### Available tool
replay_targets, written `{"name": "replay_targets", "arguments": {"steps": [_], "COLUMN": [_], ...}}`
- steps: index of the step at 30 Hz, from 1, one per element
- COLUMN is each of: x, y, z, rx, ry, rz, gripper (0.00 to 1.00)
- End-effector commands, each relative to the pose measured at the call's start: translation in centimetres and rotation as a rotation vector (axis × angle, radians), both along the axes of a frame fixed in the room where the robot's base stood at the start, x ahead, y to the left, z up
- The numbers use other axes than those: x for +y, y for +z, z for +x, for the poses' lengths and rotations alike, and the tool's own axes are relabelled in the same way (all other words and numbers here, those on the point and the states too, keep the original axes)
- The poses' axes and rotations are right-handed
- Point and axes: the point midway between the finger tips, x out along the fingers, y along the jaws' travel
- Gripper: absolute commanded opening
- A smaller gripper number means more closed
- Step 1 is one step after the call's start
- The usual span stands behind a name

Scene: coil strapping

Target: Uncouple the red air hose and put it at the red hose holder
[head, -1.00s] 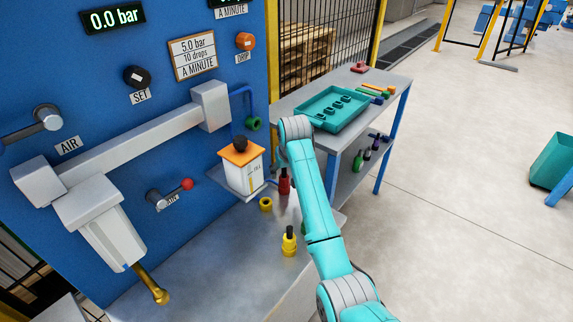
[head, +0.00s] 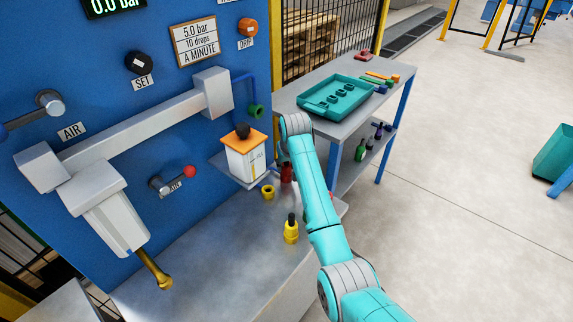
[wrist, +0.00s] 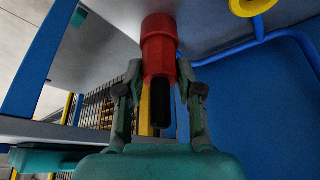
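The red air hose coupling (wrist: 160,42) is a red stepped cylinder with a black stub (wrist: 162,102), upright on the bench. It also shows in the head view (head: 286,173), partly hidden by my arm. In the wrist view, my gripper (wrist: 161,68) has one finger on each side of its narrower red part. The fingertips are at or very near its sides; whether they press on it I cannot tell. In the head view my gripper is hidden behind my arm. I cannot make out which holder is the red one.
A white box with an orange top (head: 245,158) stands beside the red coupling. A green ring (head: 256,111) is on the blue panel. A teal tray (head: 310,108) lies on the side table.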

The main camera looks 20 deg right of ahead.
Motion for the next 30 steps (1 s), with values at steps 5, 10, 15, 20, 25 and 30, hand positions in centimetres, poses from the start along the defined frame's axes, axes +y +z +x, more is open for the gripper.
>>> {"name": "replay_targets", "arguments": {"steps": [5,10,15,20,25,30], "x": [0.0,0.0,0.0,0.0,0.0,0.0], "y": [0.0,0.0,0.1,0.4,0.7,1.1], "z": [0.0,0.0,0.0,0.0,0.0,0.0], "rx": [0.0,0.0,0.0,0.0,0.0,-0.002], "ry": [0.0,0.0,0.0,0.0,0.0,0.0], "rz": [0.0,0.0,0.0,0.0,0.0,0.0], "gripper": [0.0,0.0,0.0,0.0,0.0,0.0]}}
